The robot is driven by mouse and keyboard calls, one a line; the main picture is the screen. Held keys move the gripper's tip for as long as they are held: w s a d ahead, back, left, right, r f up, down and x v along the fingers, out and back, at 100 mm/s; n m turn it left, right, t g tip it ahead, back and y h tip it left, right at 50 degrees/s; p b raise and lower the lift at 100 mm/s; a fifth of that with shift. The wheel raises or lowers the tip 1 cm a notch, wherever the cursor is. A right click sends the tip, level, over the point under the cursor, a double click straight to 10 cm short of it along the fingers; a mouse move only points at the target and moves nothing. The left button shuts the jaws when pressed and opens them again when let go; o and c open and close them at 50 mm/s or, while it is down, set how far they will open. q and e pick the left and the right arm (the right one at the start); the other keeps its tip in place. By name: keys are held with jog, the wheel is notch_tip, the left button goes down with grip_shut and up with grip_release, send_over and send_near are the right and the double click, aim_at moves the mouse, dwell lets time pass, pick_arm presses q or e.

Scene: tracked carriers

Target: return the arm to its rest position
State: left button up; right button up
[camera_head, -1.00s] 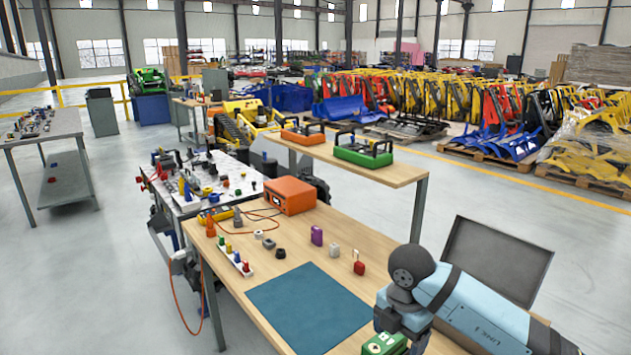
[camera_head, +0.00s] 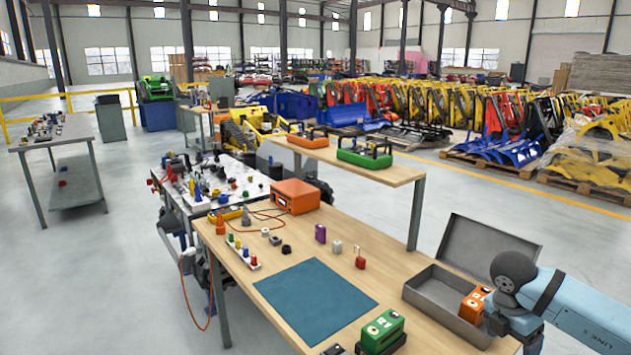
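My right arm comes in from the right edge, a light-blue link with a dark joint. Its gripper (camera_head: 513,328) hangs low over the right end of the bench, beside an open grey metal case (camera_head: 425,291). An orange module (camera_head: 473,305) is at the case's right side, partly hidden by the gripper. Whether the fingers touch it or how far they are apart does not show. A green module (camera_head: 382,331) stands on the bench in front of the case, apart from the gripper. My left arm and gripper are not in view.
The wooden bench (camera_head: 375,247) holds a blue mat (camera_head: 315,300), an orange box (camera_head: 295,196) and small coloured parts. A raised shelf (camera_head: 345,168) at the back carries an orange and a green carrier. The case's lid (camera_head: 488,247) stands open behind it.

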jog(key=s+d+h, duration=0.1)
jog(key=d, duration=0.6)
jog(key=s+a+f+n+t+y, duration=0.15)
jog(key=s+a+f+y, duration=0.3)
jog(key=a+y, duration=0.5)
jog(key=s+a+f+n+t+y, duration=0.1)
jog(key=s+a+f+t+y, duration=0.1)
jog(key=s+a+f+y, duration=0.5)
jog(key=s+d+f+m+t+h, duration=0.6)
jog(key=s+d+f+m+h, duration=0.5)
jog(key=d+m, duration=0.25)
jog(key=a+m+t+y, duration=0.2)
jog(key=a+m, duration=0.7)
jog(key=a, duration=1.5)
pick_arm(q)
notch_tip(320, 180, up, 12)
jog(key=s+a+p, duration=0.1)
jog(key=p, duration=1.4)
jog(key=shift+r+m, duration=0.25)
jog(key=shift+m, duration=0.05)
pick_arm(e)
notch_tip(320, 180, up, 12)
jog(key=s+d, duration=0.1)
jog(key=shift+s+r+n, duration=0.25)
jog(key=shift+n, duration=0.05)
